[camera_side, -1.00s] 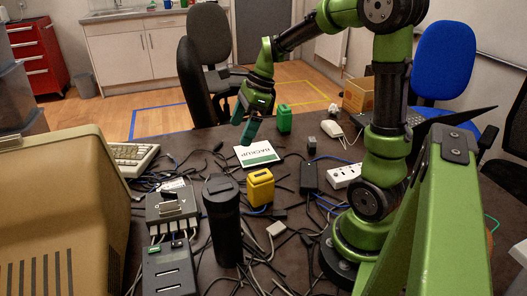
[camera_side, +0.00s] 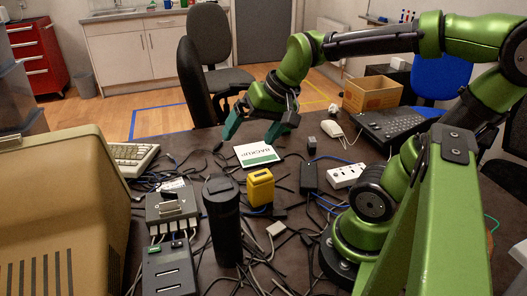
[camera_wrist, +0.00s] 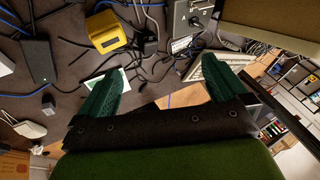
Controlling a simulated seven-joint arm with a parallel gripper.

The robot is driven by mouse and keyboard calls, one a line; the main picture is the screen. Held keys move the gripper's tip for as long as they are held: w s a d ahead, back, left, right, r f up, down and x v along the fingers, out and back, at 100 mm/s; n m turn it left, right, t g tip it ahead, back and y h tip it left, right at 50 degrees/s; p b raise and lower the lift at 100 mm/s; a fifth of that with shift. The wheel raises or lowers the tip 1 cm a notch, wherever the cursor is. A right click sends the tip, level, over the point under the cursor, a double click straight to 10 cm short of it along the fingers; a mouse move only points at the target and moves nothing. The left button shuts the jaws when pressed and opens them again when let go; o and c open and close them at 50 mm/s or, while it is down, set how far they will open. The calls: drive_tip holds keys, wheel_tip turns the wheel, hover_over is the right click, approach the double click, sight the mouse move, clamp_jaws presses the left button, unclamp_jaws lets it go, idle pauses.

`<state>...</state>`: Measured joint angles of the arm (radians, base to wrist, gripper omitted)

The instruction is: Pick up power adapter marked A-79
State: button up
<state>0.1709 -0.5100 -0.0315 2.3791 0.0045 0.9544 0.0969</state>
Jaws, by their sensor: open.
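No A-79 mark is legible on anything. A black brick-shaped adapter (camera_side: 309,178) lies beside the white power strip (camera_side: 345,176); it also shows at the left of the wrist view (camera_wrist: 38,62). A smaller dark block (camera_side: 280,213) with a cable sits by the yellow device (camera_side: 260,188) and shows in the wrist view (camera_wrist: 150,46). My gripper (camera_side: 246,141) is open and empty, its green fingers spread above the far part of the table behind the BACKUP card (camera_side: 257,154). In the wrist view my gripper (camera_wrist: 163,72) has nothing between its fingers.
A tall black cylinder (camera_side: 222,220) stands at the front middle. A grey switch box (camera_side: 172,208) with cables is left of it, and an old beige monitor (camera_side: 65,215) fills the left. A small grey cube (camera_side: 312,145), mouse (camera_side: 332,129) and cardboard box (camera_side: 371,94) are right. Loose cables cover the middle.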

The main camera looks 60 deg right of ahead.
drive_tip(key=s+a+n, duration=0.1)
drive_tip(key=s+a+n+t, duration=0.1)
drive_tip(key=a, duration=0.1)
drive_tip(key=s+a+r+n, duration=0.1)
drive_tip(key=shift+s+a+n+t+y, duration=0.15)
drive_tip(key=shift+a+n+t+y, duration=0.15)
drive_tip(key=shift+c, duration=0.6)
drive_tip(key=shift+a+r, duration=0.2)
drive_tip(key=shift+c, duration=0.4)
